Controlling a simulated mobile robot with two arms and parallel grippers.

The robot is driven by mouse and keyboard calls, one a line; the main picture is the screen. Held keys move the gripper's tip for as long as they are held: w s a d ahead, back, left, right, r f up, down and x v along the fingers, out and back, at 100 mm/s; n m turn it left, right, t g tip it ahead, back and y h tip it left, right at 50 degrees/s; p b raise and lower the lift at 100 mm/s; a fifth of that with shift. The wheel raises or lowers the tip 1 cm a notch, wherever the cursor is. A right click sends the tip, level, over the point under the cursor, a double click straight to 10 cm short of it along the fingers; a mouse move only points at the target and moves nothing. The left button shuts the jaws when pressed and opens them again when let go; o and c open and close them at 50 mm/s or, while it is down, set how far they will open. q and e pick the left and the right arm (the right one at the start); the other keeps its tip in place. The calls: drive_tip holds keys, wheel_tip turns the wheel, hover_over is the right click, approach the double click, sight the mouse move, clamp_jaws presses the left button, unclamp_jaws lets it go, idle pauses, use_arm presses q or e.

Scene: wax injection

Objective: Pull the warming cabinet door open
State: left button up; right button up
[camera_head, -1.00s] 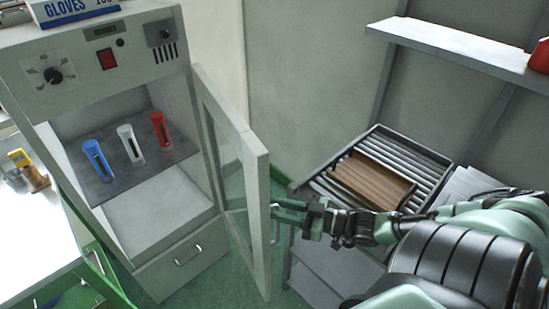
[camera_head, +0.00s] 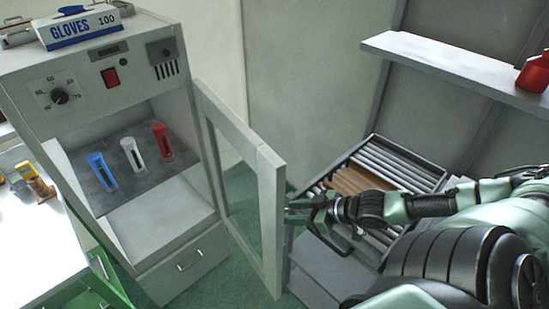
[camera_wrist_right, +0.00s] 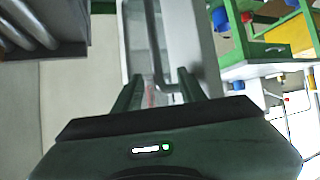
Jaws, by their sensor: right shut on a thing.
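The warming cabinet (camera_head: 95,58) stands at the left. Its glass-paned door (camera_head: 271,215) is swung wide open to the right, and the inside shows. My right gripper (camera_head: 290,208) is at the outer face of the door near its free edge. In the right wrist view, my right gripper (camera_wrist_right: 158,84) has its two fingers on either side of the metal door handle (camera_wrist_right: 157,52) and is shut on it. In the head view the handle is mostly hidden by the gripper. My left gripper is in neither view.
Blue, white and red tubes (camera_head: 133,155) stand on the cabinet's dark shelf (camera_head: 96,197). A glove box (camera_head: 82,27) sits on top. A roller rack (camera_head: 405,165) with a brown block (camera_head: 358,182) stands right of the door, close to my arm. A wall shelf (camera_head: 440,62) is above.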

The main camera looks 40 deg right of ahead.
drive_tip(key=shift+a+r, duration=0.1)
drive_tip(key=shift+r, duration=0.6)
drive_tip(key=s+d+p, duration=0.3)
drive_tip(key=d, duration=0.5)
drive_tip(key=shift+s+f+p, duration=0.15)
drive_tip(key=shift+f+p, duration=0.15)
drive_tip(key=shift+f, duration=0.15)
drive_tip(key=shift+d, duration=0.1)
